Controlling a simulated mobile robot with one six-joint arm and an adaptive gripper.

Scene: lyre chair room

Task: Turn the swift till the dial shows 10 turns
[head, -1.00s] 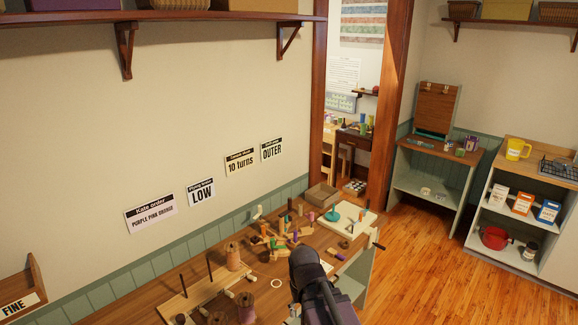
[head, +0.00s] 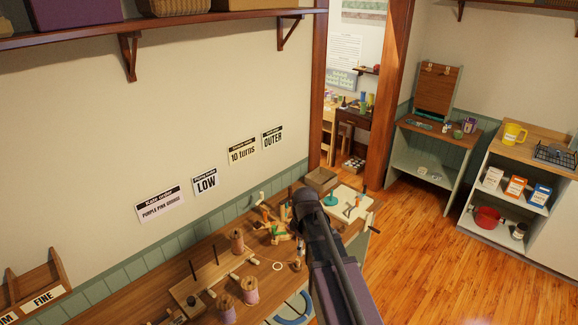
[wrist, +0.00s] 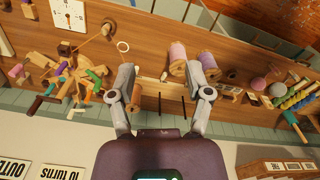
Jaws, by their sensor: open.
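The swift (wrist: 72,78) is a wooden piece with spread arms and coloured pegs, left of my gripper in the wrist view. In the head view only part of the swift (head: 270,222) shows beside my arm. The dial (wrist: 68,14) is a white square plate with a round face and a pointer, at the top left of the wrist view; its reading is too small to tell. My gripper (wrist: 163,82) is open, with its fingers wide apart and nothing between them. It is above the bench, to one side of the swift and apart from it.
Purple and pink spools (wrist: 190,58) stand on the bench near the right finger. A pegged wooden rack (head: 205,283) stands along the bench. The wall sign (head: 242,152) reads 10 turns.

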